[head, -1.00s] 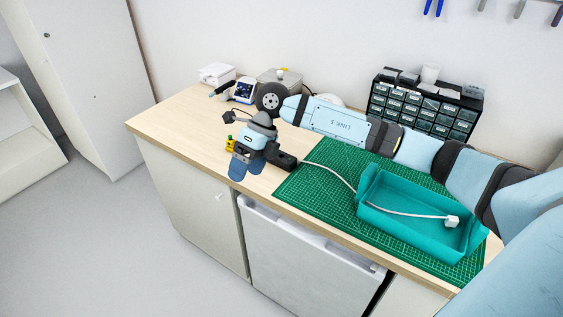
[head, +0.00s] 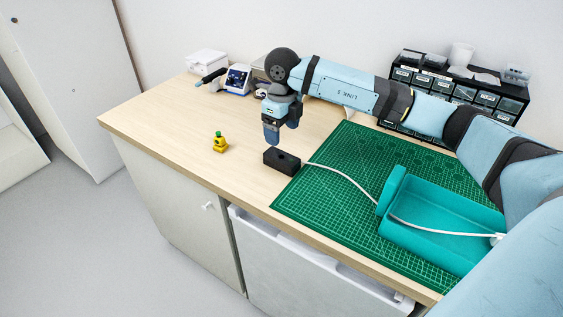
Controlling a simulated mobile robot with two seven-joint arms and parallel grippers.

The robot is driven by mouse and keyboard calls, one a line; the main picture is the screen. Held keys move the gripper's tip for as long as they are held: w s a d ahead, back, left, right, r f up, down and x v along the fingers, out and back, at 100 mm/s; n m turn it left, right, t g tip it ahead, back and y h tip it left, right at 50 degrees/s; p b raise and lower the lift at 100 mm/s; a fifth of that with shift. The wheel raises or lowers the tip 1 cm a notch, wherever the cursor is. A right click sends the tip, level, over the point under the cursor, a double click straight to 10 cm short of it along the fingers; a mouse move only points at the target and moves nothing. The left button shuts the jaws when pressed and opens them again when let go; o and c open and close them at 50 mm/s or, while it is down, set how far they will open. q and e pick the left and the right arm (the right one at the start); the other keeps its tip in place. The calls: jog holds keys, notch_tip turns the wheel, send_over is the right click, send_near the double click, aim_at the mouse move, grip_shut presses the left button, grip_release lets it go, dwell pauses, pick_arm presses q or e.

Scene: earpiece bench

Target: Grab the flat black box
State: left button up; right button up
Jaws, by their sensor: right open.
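The black box (head: 282,162) lies on the wooden bench by the left corner of the green cutting mat. It has a small round mark on top, and a white cable runs from its right end. My right gripper (head: 272,138) points down just behind and above the box, a little to its left in the picture. It is open with nothing seen between its fingers. It looks apart from the box, though the exact height is hard to tell. My left gripper is not in view.
A teal tray (head: 393,190) stands on the green mat (head: 312,196), with the white cable (head: 350,178) running into it. A small yellow and green item (head: 220,143) stands left of the box. A drawer cabinet (head: 480,93) and a soldering station (head: 238,79) stand behind.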

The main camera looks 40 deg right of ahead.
aim_at(282, 157)
notch_tip(282, 157, down, 10)
jog(key=shift+w+r, duration=0.1)
jog(key=c, duration=1.1)
